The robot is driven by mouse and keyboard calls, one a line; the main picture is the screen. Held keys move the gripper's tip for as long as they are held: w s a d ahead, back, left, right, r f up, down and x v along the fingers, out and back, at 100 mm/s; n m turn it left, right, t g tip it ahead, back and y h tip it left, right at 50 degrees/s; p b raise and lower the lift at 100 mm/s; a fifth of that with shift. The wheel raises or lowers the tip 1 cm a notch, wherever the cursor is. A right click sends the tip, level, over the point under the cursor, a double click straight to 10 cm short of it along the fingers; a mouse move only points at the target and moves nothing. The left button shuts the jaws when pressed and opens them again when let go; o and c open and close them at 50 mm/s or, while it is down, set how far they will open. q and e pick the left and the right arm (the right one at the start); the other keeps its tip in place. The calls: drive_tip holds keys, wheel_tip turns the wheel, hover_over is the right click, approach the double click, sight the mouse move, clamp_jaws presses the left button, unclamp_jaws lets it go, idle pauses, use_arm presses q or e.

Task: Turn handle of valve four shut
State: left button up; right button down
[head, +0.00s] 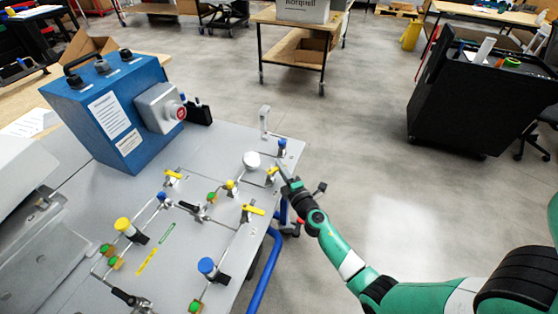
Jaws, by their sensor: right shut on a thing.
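Several yellow valve handles sit on the pipework of the grey panel (75,215). One yellow valve handle (271,175) is near the panel's right edge, below a blue-capped fitting (282,146). My right gripper (281,170) reaches in from the lower right and is shut on this handle. Its fingers partly cover the handle, so its exact angle is hard to tell. Other yellow handles are at the middle right (252,210), the centre (231,186) and the upper left (173,175). I cannot read any valve numbers. My left gripper is not in view.
A blue box (115,110) with a red button stands at the panel's back left. A round white gauge (251,160) is close left of my right gripper. Open floor lies to the right, with a black cart (460,105) beyond.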

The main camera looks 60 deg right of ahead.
drive_tip(key=m+g+h, duration=0.1)
drive_tip(key=m+g+h+b, duration=0.1)
drive_tip(key=a+m+g+h+b, duration=0.1)
drive_tip(key=shift+s+f+g, duration=0.1)
drive_tip(key=shift+s+g, duration=0.15)
drive_tip(key=shift+g, duration=0.05)
drive_tip(key=shift+s+a+m+g+h+b, duration=0.1)
drive_tip(key=shift+s+m+g+h+b, duration=0.05)
drive_tip(key=shift+m+g+h+b, duration=0.45)
drive_tip(key=shift+s+a+m+g+h+b, duration=0.1)
drive_tip(key=shift+m+g+h+b, duration=0.25)
drive_tip(key=shift+g, duration=0.35)
drive_tip(key=c, duration=1.2)
unclamp_jaws()
